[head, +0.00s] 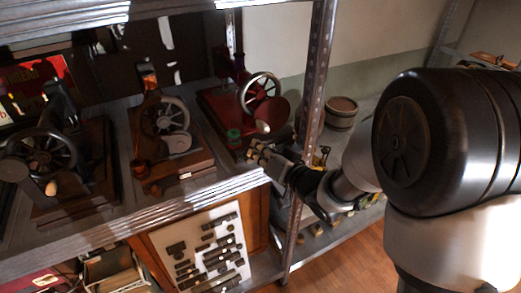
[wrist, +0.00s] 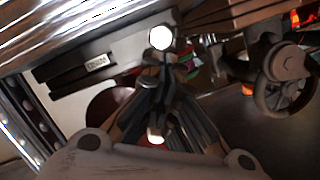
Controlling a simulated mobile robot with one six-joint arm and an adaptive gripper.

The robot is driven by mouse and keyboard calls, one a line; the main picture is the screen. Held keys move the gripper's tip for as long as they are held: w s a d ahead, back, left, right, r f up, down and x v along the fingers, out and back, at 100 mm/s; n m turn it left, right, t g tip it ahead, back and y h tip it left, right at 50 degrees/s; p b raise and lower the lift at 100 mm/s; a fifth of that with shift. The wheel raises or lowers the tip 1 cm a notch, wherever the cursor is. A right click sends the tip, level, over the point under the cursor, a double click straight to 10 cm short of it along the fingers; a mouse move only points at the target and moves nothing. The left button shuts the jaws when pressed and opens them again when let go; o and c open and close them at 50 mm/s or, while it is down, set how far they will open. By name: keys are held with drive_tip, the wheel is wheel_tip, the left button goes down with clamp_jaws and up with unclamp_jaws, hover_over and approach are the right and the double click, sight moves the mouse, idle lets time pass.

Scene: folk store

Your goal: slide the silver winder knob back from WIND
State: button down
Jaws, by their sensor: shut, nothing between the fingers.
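A bright round knob, apparently the silver winder knob (wrist: 161,38), shows at the top middle of the wrist view. It is at the right end of a grey plate with a dark slot. A small pale label (wrist: 96,63) sits on that plate to the left; its letters are turned and hard to read. My gripper (wrist: 163,64) is shut and empty, its tips just below the knob in the picture; I cannot tell whether they touch it. In the head view my gripper (head: 262,152) is at the shelf's front edge, beside the red hand-crank machine (head: 222,98). The knob is not distinguishable there.
Two dark hand-crank machines, one at the middle (head: 165,135) and one at the left (head: 52,150), stand on the shelf (head: 115,210). A metal upright (head: 313,100) is close to my arm. A wooden tub (head: 341,113) stands beyond it. A panel of small dark parts (head: 205,250) is below.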

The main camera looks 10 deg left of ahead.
drive_tip(key=v, duration=0.7)
drive_tip(key=shift+s+d, duration=0.2)
